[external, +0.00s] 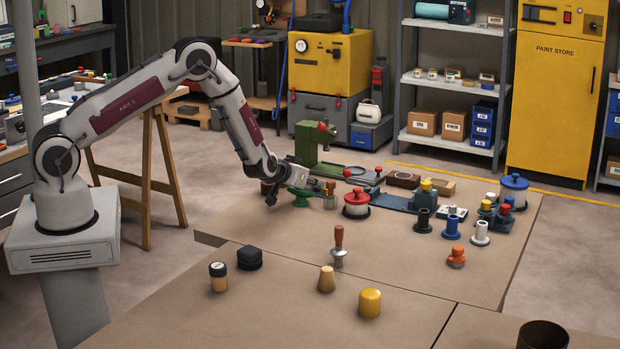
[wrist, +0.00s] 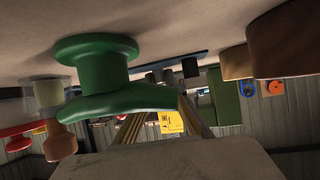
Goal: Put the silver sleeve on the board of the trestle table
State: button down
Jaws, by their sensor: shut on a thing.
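A pale, silvery flanged sleeve (external: 480,234) stands upright on the tan bench, right of a blue sleeve (external: 452,227) and a black sleeve (external: 423,222). The trestle table, with wooden legs (external: 150,150), stands behind my arm at the left; my arm hides part of its board. My gripper (external: 290,197) is low over the bench's far left, far from the pale sleeve. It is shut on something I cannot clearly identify. A green spool-like thing (external: 299,190) is right at it. In the wrist view, the green thing (wrist: 95,50) is close ahead, beside a pale grey shape.
A red-lidded pot (external: 356,205) and a small jar stand right of my gripper. Brown round things (wrist: 285,40) are close by in the wrist view.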

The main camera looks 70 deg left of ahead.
jog(key=c, duration=2.3)
grip_release()
jog(key=shift+c, duration=0.2)
jog(key=shift+r, duration=0.15)
jog(key=shift+v, duration=6)
